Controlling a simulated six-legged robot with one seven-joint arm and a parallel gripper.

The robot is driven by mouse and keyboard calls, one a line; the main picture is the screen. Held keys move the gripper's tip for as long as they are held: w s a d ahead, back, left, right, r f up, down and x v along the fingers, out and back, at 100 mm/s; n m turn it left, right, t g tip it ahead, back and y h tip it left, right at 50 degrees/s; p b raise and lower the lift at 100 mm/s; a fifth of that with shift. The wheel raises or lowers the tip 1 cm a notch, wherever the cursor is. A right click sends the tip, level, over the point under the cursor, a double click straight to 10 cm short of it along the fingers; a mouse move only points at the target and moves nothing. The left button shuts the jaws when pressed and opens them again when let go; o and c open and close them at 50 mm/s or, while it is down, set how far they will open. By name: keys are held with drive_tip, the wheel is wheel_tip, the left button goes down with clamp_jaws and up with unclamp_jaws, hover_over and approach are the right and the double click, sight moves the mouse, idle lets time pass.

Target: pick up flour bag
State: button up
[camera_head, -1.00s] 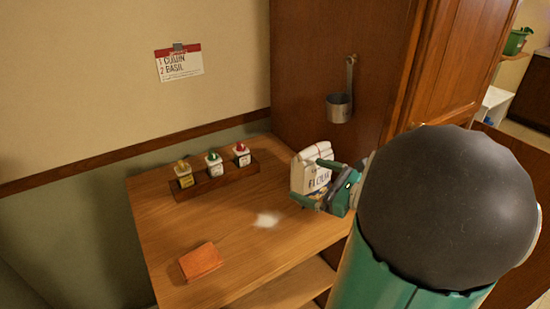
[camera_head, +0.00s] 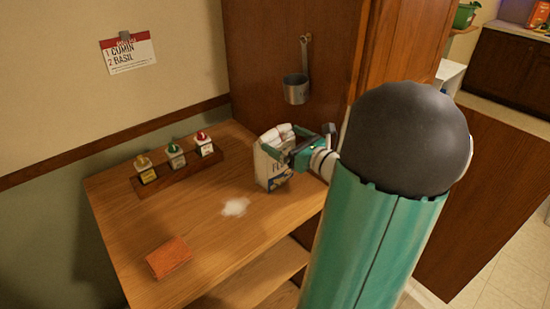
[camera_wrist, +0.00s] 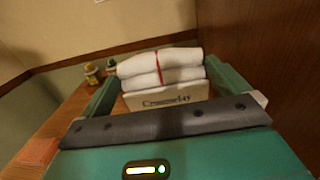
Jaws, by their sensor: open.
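The flour bag (camera_head: 270,166) is a white paper bag with a rolled top and printed lettering. It stands upright on the wooden counter near the tall cabinet side. In the wrist view its folded top with a red tie (camera_wrist: 160,70) sits between my two green fingers. My gripper (camera_head: 288,150) is open and reaches the upper part of the bag from the right. One finger is on each side of the rolled top. I cannot tell whether either finger touches it. The lower part of the bag is hidden in the wrist view.
A wooden rack (camera_head: 183,173) holds three spice jars at the back of the counter. White powder (camera_head: 235,207) lies in front of the bag. An orange cloth or sponge (camera_head: 169,257) lies at the front left. A metal scoop (camera_head: 296,88) hangs on the cabinet side.

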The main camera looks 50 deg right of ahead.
drive_tip(key=w, duration=0.4)
drive_tip(key=shift+w, duration=0.2)
drive_tip(key=c, duration=1.6)
drive_tip(key=shift+c, duration=0.5)
drive_tip(key=shift+r, duration=0.1)
